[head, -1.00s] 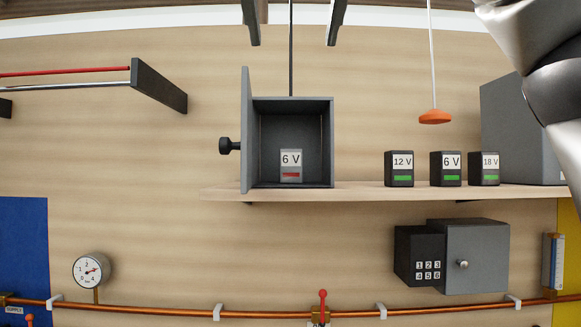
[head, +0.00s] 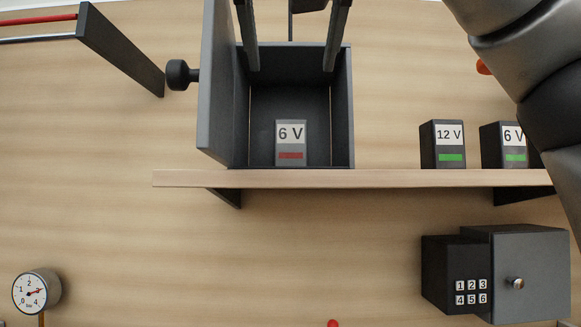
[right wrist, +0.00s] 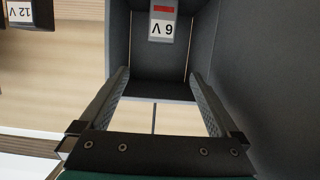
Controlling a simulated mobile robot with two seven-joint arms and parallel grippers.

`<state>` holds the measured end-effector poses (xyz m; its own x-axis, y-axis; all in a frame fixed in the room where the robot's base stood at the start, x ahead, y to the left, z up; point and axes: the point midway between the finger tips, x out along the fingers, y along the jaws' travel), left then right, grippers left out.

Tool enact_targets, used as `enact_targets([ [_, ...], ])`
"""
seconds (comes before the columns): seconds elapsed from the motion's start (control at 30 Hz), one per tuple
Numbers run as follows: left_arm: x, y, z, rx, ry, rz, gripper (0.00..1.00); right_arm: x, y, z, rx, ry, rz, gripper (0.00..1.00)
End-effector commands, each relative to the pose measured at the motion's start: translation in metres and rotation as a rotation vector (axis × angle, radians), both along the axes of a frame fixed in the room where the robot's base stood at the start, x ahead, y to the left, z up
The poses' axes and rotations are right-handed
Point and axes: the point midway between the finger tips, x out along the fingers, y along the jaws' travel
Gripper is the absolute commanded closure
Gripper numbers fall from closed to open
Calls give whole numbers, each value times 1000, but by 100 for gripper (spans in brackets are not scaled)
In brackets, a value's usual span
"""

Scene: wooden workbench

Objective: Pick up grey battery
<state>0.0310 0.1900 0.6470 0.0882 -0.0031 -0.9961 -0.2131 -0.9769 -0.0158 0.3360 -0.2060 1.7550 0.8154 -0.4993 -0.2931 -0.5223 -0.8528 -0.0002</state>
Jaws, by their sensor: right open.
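The grey battery (head: 290,143), labelled 6 V with a red bar, stands upright inside an open dark box (head: 343,120) on the shelf. In the right wrist view the battery (right wrist: 162,22) appears upside down at the top, beyond the fingertips. My right gripper (head: 291,70) is open and empty. Its two fingers reach in at the box's upper opening, above the battery and apart from it. The fingers also frame the box's opening in the right wrist view (right wrist: 159,75). My left gripper is not in view.
The box's door (head: 215,85) stands open on the left, with a black knob (head: 180,74). On the shelf (head: 390,179) to the right stand a dark 12 V battery (head: 442,145) and a dark 6 V battery (head: 502,145) with green bars. A keypad box (head: 455,275) is below.

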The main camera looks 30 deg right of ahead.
Motion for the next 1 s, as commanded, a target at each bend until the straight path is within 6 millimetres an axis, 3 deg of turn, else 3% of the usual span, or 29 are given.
enact_targets([
  [0.1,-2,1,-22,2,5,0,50,0,0,-22,0,1,-1,3],
  [0.33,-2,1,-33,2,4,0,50,1,-1,-34,1,2,-1,3],
  [1.0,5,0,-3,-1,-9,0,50,63,-39,-54,2,6,-1,3],
])
